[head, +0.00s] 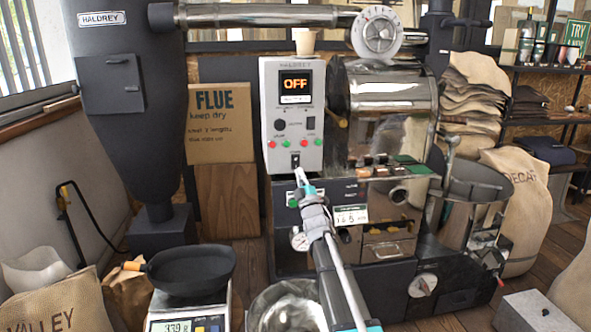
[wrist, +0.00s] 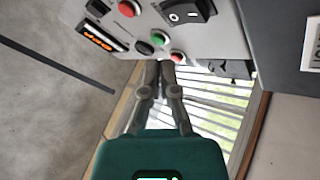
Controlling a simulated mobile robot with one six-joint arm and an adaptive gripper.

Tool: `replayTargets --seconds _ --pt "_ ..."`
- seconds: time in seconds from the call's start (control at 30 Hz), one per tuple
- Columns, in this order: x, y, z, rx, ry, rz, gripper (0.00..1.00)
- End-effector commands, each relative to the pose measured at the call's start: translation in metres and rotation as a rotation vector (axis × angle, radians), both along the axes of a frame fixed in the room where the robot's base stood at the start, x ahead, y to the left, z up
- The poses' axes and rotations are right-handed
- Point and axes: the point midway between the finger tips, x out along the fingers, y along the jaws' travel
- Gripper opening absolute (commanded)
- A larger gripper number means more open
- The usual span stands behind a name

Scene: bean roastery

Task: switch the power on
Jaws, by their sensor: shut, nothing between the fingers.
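The grey-white control panel (head: 308,140) stands upright on the roaster, its screen (head: 295,86) reading OFF in orange. A black rocker switch (head: 295,160) sits low on the panel; in the wrist view, this rocker (wrist: 188,12) carries O and I marks. My gripper (head: 299,172) is just below the switch in the head view. In the wrist view, my gripper (wrist: 167,66) has its fingers together and empty, their tips near a red button (wrist: 177,57) and a green button (wrist: 158,40), apart from the rocker. I cannot tell whether the tips touch the panel.
Red and green buttons and small switches crowd the panel. The roaster drum (head: 390,100) is right of it, and the cooling tray (head: 470,180) further right. A scale (head: 185,318) with a black pan (head: 192,270) stands at front left.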

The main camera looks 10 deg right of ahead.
Motion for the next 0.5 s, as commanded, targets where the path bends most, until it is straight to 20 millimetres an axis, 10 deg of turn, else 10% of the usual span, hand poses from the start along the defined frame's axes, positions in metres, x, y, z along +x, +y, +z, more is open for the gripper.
replayTargets --seconds 0.5 --pt "0.035 0.0 -0.004 0.0 0.0 0.0 0.0"
